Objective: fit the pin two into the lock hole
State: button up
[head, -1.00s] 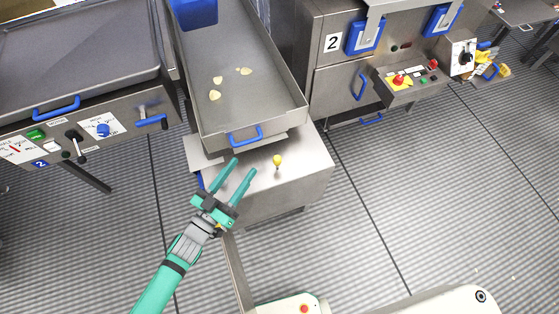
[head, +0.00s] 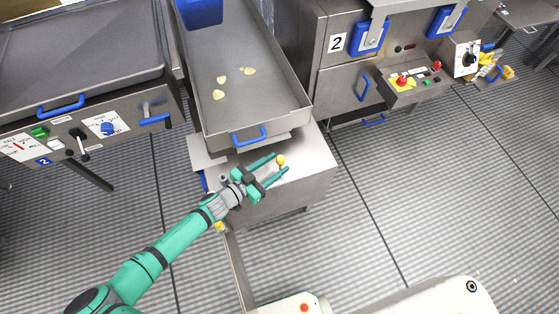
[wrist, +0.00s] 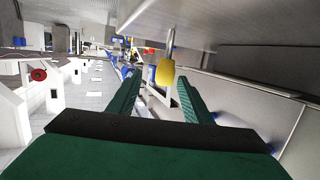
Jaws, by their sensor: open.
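The pin has a yellow knob (head: 281,160) and stands on the steel cabinet top below the tray, near its front right part. In the wrist view the yellow knob (wrist: 166,72) sits on a grey metal shaft, between the far ends of my two fingers. My gripper (head: 279,163) is open, with its green fingers on either side of the knob. The fingers also show apart in the wrist view (wrist: 158,92), and I see no clear contact with the knob. I cannot make out the lock hole.
A steel tray (head: 245,85) with a blue handle (head: 249,136) and a few pale chips stands just behind the cabinet top (head: 315,160). A machine marked 2 (head: 337,42) is at the right, and a control panel (head: 82,130) at the left. The striped floor at front right is clear.

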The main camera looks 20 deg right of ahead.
jog(key=shift+w+x, duration=0.2)
jog(key=shift+x, duration=1.65)
jog(key=shift+w+x, duration=0.2)
jog(key=shift+x, duration=1.65)
jog(key=shift+a, duration=0.15)
grip_shut()
